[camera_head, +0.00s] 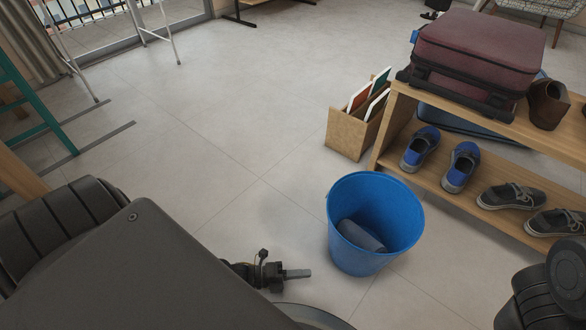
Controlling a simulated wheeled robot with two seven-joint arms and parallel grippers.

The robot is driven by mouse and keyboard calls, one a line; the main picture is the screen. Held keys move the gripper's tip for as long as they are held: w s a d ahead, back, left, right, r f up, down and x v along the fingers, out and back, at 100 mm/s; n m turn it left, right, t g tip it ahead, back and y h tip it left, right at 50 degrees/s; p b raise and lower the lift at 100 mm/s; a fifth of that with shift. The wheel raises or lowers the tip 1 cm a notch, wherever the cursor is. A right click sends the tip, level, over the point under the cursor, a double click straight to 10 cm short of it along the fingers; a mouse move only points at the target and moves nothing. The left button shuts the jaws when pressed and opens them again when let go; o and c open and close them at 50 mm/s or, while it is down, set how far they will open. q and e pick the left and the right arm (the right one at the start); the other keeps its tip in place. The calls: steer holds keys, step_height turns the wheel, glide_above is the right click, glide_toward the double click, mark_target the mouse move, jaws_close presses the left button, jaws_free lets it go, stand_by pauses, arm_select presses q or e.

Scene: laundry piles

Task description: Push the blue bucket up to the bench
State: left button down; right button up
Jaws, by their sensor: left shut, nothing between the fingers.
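The blue bucket (344,247) stands upright on the tiled floor, right of the picture's middle. A dark grey rolled item (362,236) lies inside it. The wooden bench (396,110) is a two-level shoe rack at the right, with a gap of floor between it and the bucket. My left gripper (307,273) is low in the picture, just left of the bucket. Its fingers are shut with nothing between them, pointing at the bucket's side, a small gap apart. Part of my right arm shows at the bottom right, but its gripper is out of view.
A maroon suitcase (480,50) and brown shoes (547,103) sit on the bench top. Several shoes stand on its lower shelf. A cardboard box (346,133) with folders stands at the bench's left end.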

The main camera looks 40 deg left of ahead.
mark_target(339, 261)
arm_select(q)
steer(key=b+x, duration=0.1)
steer(key=x, duration=0.4)
steer(key=shift+w+d+f+b, duration=0.15)
steer(key=shift+w+d+b, duration=0.05)
steer(key=shift+b, duration=0.1)
steer(key=shift+w+b, duration=0.6)
steer(key=shift+w, duration=1.2)
